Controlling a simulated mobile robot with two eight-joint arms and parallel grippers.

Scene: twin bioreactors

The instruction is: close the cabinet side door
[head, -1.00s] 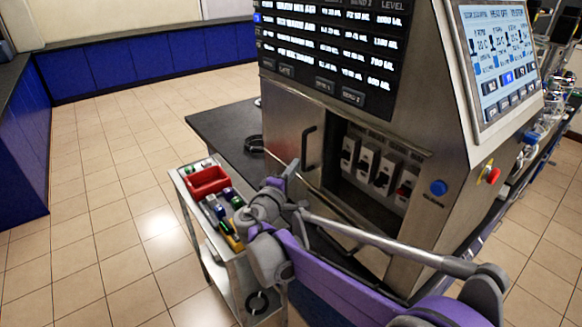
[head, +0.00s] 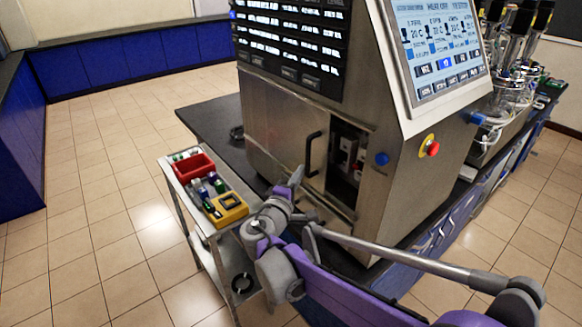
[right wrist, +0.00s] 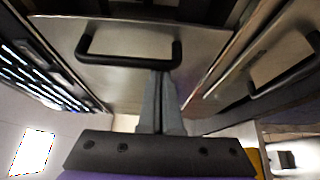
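The cabinet side door (head: 285,125) is a brushed-metal panel on the side of the steel cabinet. It covers most of the recess; a dark opening (head: 347,160) shows to its right, with white pump-like units inside. Its black bar handle (head: 313,154) stands near its right edge, and the handle (right wrist: 130,60) also shows in the right wrist view. My right gripper (head: 294,178) is at the left side of the handle's lower part. In the right wrist view its fingers (right wrist: 160,80) are together, at or against the bar, with nothing visible between them. My left gripper is out of view.
A cart (head: 196,223) with a red bin (head: 194,167) and small items stands left of my right arm. The dark bench top (head: 205,115) extends left of the cabinet. A red stop button (head: 432,149) and glass vessels (head: 497,105) are at the right. Floor at left is clear.

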